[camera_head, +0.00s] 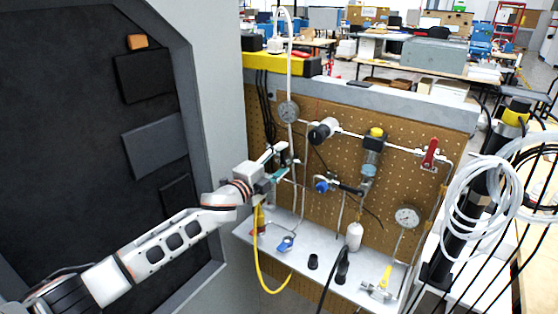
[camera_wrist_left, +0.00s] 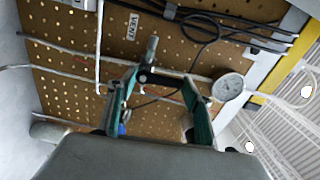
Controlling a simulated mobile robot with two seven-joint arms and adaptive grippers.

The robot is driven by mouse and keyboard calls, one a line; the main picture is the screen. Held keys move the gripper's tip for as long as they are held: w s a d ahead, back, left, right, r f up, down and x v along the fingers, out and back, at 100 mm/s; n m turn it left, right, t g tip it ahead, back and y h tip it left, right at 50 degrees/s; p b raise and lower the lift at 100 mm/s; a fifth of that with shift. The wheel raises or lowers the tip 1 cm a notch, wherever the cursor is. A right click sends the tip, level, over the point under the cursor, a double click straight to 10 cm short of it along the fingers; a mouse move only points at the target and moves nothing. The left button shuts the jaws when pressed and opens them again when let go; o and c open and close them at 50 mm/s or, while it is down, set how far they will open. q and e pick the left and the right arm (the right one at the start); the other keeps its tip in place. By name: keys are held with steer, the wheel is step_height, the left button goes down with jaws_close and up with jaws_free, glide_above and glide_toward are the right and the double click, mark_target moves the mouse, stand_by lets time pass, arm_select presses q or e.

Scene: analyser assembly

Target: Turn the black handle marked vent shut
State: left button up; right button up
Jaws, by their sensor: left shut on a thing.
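My left gripper (camera_head: 284,162) reaches the left part of the perforated brown panel (camera_head: 395,160) in the head view. In the left wrist view its two teal fingers (camera_wrist_left: 160,76) close from both sides on a short black handle (camera_wrist_left: 165,73). A grey metal stem (camera_wrist_left: 152,47) stands just above that handle. A white label reading VENT (camera_wrist_left: 133,24) is on the panel above it. In the head view the gripper hides the handle, and its exact angle is hard to tell. My right gripper is not in view.
A round gauge (camera_head: 288,111) sits just above the gripper. A black knob (camera_head: 319,133), a blue-handled valve (camera_head: 322,187) and a red handle (camera_head: 430,152) lie to the right. A yellow hose (camera_head: 263,265) hangs below the gripper. Fittings stand on the grey shelf (camera_head: 325,285).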

arm_select(q)
steer(key=shift+d+f+m, duration=0.1)
steer(key=shift+m, duration=0.5)
steer(key=o, duration=1.1)
steer(key=shift+s, duration=0.15)
steer(key=v, duration=1.2)
